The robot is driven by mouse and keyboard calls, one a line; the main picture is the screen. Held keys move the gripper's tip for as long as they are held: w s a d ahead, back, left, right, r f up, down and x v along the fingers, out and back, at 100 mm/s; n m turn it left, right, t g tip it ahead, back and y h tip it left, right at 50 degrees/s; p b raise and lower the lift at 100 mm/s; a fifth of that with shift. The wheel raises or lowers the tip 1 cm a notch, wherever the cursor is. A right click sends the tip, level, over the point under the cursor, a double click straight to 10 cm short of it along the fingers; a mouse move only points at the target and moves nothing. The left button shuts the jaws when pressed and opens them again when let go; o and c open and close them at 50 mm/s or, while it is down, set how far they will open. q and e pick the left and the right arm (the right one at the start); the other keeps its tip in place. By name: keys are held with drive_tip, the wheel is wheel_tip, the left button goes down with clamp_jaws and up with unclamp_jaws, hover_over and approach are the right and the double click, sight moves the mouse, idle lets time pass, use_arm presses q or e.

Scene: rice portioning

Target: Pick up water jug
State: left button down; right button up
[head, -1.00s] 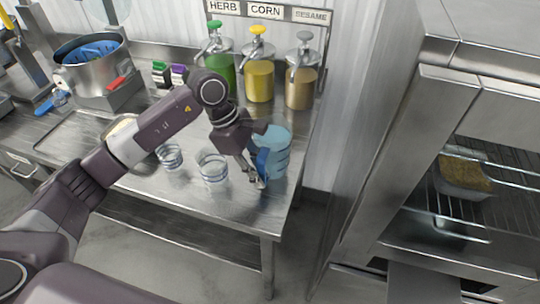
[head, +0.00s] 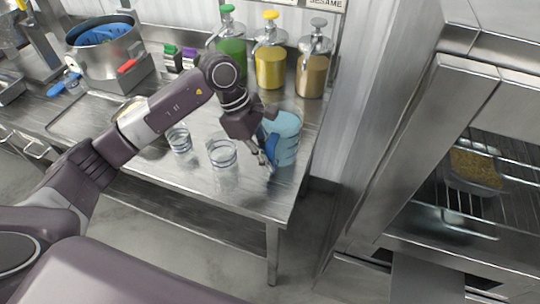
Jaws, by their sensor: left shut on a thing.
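The water jug (head: 286,136) is a translucent light-blue pitcher with a darker blue handle. It stands upright near the right end of the steel table (head: 222,190). My left gripper (head: 267,162) reaches in from the left and is shut on the jug's handle, on the near-left side of the jug. The wrist hides part of the jug's left side. I cannot tell any gap between the jug's base and the table. My right gripper is not in view.
Two clear glasses (head: 221,153) (head: 180,139) stand left of the jug. Green, yellow and tan pump dispensers (head: 270,66) line the back. A pot (head: 104,48) is at the far left. A steel rack cabinet (head: 420,130) holding a food container (head: 474,168) rises at right.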

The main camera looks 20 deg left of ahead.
use_arm(q)
drive_tip(key=shift+r, duration=0.25)
